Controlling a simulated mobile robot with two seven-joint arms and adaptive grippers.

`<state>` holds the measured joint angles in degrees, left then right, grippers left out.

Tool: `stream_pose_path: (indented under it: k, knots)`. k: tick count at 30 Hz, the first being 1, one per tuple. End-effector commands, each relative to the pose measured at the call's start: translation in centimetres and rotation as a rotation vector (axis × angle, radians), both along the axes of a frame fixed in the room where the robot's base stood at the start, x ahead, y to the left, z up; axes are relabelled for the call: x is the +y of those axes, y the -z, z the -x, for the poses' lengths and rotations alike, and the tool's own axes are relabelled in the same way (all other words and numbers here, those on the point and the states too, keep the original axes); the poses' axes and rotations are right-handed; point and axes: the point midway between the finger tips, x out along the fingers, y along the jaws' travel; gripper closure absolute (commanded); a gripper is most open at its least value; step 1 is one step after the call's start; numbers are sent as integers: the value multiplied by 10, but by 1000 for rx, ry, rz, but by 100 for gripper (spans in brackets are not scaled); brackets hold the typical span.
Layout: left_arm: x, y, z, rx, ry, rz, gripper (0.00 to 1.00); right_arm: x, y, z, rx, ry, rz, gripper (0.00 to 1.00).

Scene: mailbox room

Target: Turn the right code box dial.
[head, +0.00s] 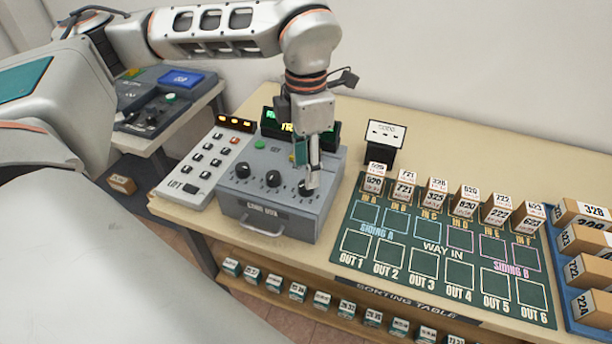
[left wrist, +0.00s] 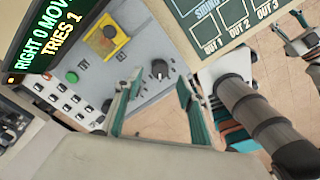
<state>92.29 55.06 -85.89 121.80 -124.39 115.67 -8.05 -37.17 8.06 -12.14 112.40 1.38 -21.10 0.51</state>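The grey code box (head: 275,222) stands on the table with a row of three black dials. The right dial (head: 305,190) is partly hidden by my left gripper (head: 312,180), which points down over it. In the left wrist view the black right dial (left wrist: 159,69) with its pale pointer shows between the two separated fingers of my left gripper (left wrist: 157,98). The fingers are open, and I see no clear contact with the dial. The display (left wrist: 45,40) reads "RIGHT 0 MOV…" and "TRIES 1".
A keypad panel (head: 205,166) stands left of the code box. A small sign (head: 384,140) and the green sorting mat (head: 350,262), with several boxes along its back edge, lie to the right. A shelf with small boxes runs below the table front.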

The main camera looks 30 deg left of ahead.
Motion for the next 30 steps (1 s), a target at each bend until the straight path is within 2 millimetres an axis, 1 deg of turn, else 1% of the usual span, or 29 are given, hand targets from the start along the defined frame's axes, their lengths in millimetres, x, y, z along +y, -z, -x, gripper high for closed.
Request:
stream_pose_path:
  k: [1,6,9,12,17,30]
  knots:
    - [0,-12,-1,-5,-2,0,60,0,0,0,0,1,-1,60]
    - [0,-45,-1,-5,-2,0,60,1,0,0,-1,0,-1,60]
    - [0,-59,-1,-3,-1,0,60,1,0,0,-1,0,-1,60]
    - [0,-69,-1,-1,-2,0,60,1,0,0,-1,0,-1,60]
    - [0,-75,0,-1,0,-1,60,1,0,0,-1,0,-1,60]
    - [0,-75,0,0,0,0,60,1,0,0,-1,0,-3,60]
